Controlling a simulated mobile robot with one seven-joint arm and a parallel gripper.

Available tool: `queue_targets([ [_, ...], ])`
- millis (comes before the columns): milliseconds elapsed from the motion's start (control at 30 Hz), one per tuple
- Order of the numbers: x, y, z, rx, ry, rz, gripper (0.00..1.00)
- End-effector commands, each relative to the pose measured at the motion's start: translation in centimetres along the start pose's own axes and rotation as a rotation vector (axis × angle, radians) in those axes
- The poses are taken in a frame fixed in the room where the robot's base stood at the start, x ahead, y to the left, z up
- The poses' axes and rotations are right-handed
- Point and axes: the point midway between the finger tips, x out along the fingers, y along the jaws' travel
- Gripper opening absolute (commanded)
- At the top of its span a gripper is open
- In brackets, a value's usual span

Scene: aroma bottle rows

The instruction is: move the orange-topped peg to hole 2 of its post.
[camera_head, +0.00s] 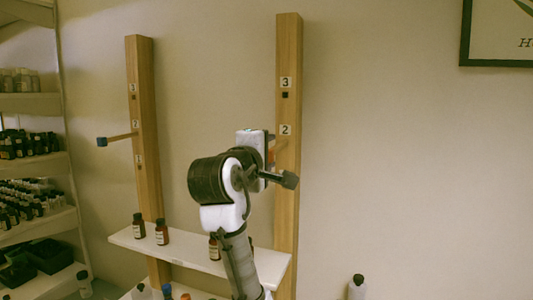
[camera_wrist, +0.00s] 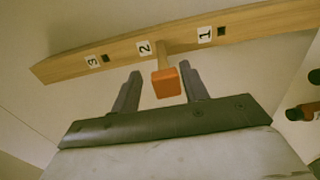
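The orange-topped peg (camera_wrist: 166,83) sticks out of its wooden post (camera_wrist: 265,20) beside label 2 in the wrist view. The square holes beside label 1 (camera_wrist: 205,34) and label 3 (camera_wrist: 92,61) are empty. My gripper (camera_wrist: 159,70) is open, its two dark fingers on either side of the peg, with a visible gap to the left finger and a narrow one to the right.
A second post (camera_head: 140,70) on the left bears a blue-topped peg (camera_head: 102,142) near label 2. A white shelf (camera_head: 195,258) with brown bottles (camera_head: 139,225) joins the posts low down. Crowded shelves (camera_head: 30,105) stand far left.

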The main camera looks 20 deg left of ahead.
Motion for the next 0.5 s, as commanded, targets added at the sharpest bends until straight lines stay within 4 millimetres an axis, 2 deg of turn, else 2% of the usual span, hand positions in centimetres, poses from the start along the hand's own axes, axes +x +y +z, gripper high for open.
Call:
queue_targets([
  [333, -0.2, 0.0, 0.0, 0.0, 0.0, 0.001, 0.5],
  [500, -2.1, -0.2, -0.1, 0.0, 0.001, 0.004, 0.5],
])
